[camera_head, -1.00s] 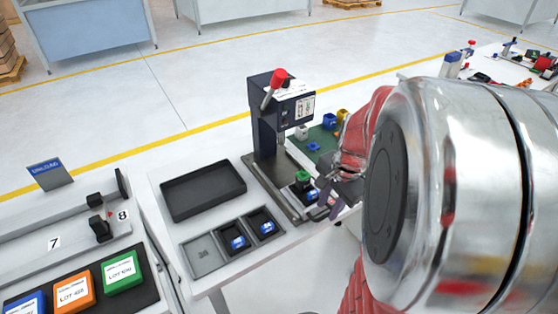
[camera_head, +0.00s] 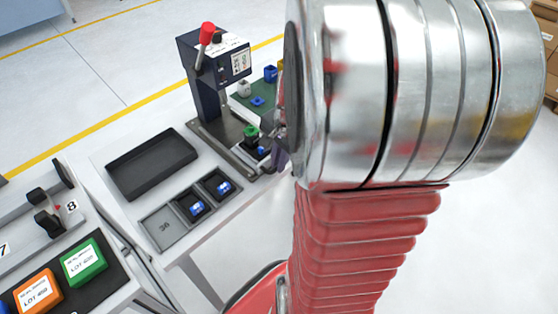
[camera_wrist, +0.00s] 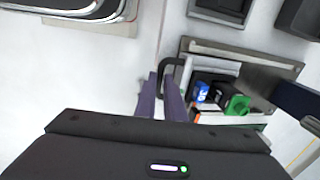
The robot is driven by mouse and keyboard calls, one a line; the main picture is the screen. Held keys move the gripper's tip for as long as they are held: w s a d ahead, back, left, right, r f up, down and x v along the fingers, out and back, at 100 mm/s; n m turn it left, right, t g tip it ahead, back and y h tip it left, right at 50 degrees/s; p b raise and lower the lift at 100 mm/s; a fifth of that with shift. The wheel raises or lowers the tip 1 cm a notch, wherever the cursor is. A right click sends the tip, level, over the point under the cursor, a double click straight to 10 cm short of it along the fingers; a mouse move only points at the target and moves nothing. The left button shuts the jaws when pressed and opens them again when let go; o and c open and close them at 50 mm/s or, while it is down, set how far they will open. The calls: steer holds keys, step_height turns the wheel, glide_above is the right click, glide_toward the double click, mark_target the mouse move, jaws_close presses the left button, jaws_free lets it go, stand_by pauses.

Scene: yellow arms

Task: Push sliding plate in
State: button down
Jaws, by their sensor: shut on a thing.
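The sliding plate sits on the base of the press (camera_head: 212,75). In the wrist view it carries a blue part (camera_wrist: 202,92) and a dark block with a green knob (camera_wrist: 237,104); the green knob also shows in the head view (camera_head: 250,131). A dark loop handle (camera_wrist: 173,64) is at the plate's near end. My gripper (camera_wrist: 161,82) is shut on this handle, with its purple-grey fingers on either side of the bar. In the head view my gripper (camera_head: 282,152) is partly hidden by my arm.
An empty black tray (camera_head: 150,165) and a grey tray (camera_head: 165,230) with two blue parts lie left of the press. A green mat (camera_head: 258,98) with small parts lies behind. Green (camera_head: 84,262) and orange (camera_head: 38,291) lot boxes stand at lower left.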

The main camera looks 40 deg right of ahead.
mark_target(247, 132)
stand_by(0.5)
steer(key=w, duration=1.3)
steer(key=shift+a, duration=0.25)
steer(key=c, duration=2.1)
jaws_free()
steer(key=shift+w, duration=0.1)
steer(key=shift+o, duration=1.3)
step_height(247, 132, up, 14)
steer(key=s, duration=0.2)
steer(key=shift+s+f, duration=0.25)
steer(key=shift+s, duration=0.05)
